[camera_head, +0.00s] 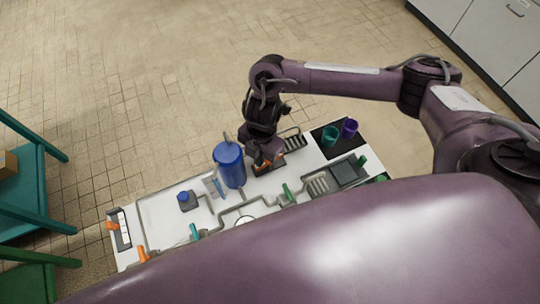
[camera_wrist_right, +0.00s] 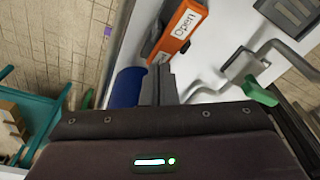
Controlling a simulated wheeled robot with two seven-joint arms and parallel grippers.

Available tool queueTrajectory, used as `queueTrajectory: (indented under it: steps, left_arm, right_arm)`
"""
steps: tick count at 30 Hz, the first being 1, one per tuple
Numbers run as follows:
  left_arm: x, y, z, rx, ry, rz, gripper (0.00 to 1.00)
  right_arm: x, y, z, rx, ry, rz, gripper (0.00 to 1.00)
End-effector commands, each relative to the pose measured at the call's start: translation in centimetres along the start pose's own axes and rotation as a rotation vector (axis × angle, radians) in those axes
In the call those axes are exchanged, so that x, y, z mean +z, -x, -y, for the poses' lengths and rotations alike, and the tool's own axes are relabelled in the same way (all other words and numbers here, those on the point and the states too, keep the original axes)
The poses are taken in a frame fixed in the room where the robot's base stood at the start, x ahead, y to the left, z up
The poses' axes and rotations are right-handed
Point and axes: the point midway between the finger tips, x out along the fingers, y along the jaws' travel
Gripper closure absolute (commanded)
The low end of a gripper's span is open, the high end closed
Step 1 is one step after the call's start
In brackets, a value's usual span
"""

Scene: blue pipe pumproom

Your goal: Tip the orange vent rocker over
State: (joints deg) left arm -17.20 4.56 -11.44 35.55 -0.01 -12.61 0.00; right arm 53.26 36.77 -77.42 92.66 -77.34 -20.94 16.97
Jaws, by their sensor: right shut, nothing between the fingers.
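An orange rocker (camera_head: 267,166) in a dark housing sits on the white panel, just right of a blue cylinder (camera_head: 229,164). In the right wrist view the orange rocker (camera_wrist_right: 182,32) carries a white label reading "Open". My right gripper (camera_head: 261,157) points down at the rocker and partly hides it in the head view. In the wrist view its fingers (camera_wrist_right: 158,80) are closed together and empty, their tips close to the near end of the rocker. I cannot tell whether they touch it. My left gripper is out of view.
The white panel (camera_head: 160,213) carries grey pipes and green handles (camera_head: 288,193). A teal cup (camera_head: 330,136) and a purple cup (camera_head: 349,128) stand on a black mat at the right. Another orange handle (camera_head: 142,254) is at the lower left. Teal shelving (camera_head: 20,190) stands at far left.

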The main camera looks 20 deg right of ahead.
Motion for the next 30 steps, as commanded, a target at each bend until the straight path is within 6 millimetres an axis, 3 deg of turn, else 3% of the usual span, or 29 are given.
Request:
queueTrajectory:
  steps: [1, 21, 30]
  left_arm:
    - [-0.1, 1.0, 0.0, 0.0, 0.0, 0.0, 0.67]
    - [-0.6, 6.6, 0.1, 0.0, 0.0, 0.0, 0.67]
    - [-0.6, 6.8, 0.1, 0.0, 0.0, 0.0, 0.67]
  right_arm:
    - [-0.2, 1.0, 0.0, 0.001, 0.0, 0.0, 1.0]
    - [-1.1, 7.1, -0.1, 0.004, 0.001, -0.001, 1.0]
    - [-1.2, 7.4, -0.1, 0.003, 0.001, -0.001, 1.0]
